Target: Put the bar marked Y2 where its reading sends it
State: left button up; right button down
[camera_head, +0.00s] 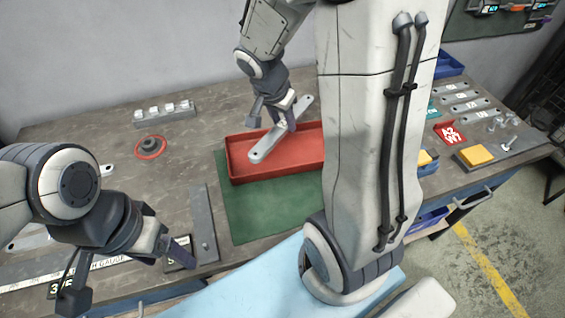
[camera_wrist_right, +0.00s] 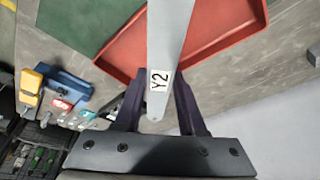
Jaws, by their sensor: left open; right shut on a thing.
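The bar marked Y2 (camera_wrist_right: 168,50) is a long flat grey strip with a hole at its end and a white Y2 label in the right wrist view. In the head view the bar (camera_head: 265,148) is held slantwise over the red tray (camera_head: 285,174); I cannot tell whether it touches the tray. My right gripper (camera_head: 279,119) is shut on the bar, and its fingers (camera_wrist_right: 155,105) flank it by the label.
The tray lies on a green mat (camera_head: 250,218). A grey bar (camera_head: 204,230) lies left of the mat. A notched block (camera_head: 165,113) and a red ring (camera_head: 150,148) stand at the back left. Labelled bars (camera_head: 463,97), a red sign (camera_head: 450,133) and a yellow block (camera_head: 475,155) occupy the right.

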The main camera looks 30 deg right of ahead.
jog(key=s+d+f+m+g+b, duration=0.1)
jog(key=s+d+m, duration=0.1)
jog(key=s+d+f+m+g+b, duration=0.1)
jog(key=s+d+m+b, duration=0.1)
jog(key=m, duration=0.1)
jog(key=s+d+f+m+g+b, duration=0.1)
jog(key=s+d+m, duration=0.1)
jog(key=d+m, duration=0.1)
jog(key=shift+s+h+b, duration=0.35)
jog(key=shift+h+b, duration=0.05)
jog(key=b, duration=0.2)
send_over(287, 152)
jog(key=a, duration=0.1)
notch_tip(287, 152, down, 7)
jog(key=shift+a+r, duration=0.15)
jog(key=shift+r, duration=0.05)
notch_tip(287, 152, down, 4)
jog(key=shift+w+f+b, duration=0.1)
jog(key=shift+b, duration=0.95)
pick_arm(q)
notch_tip(287, 152, down, 11)
jog(key=shift+s, duration=0.1)
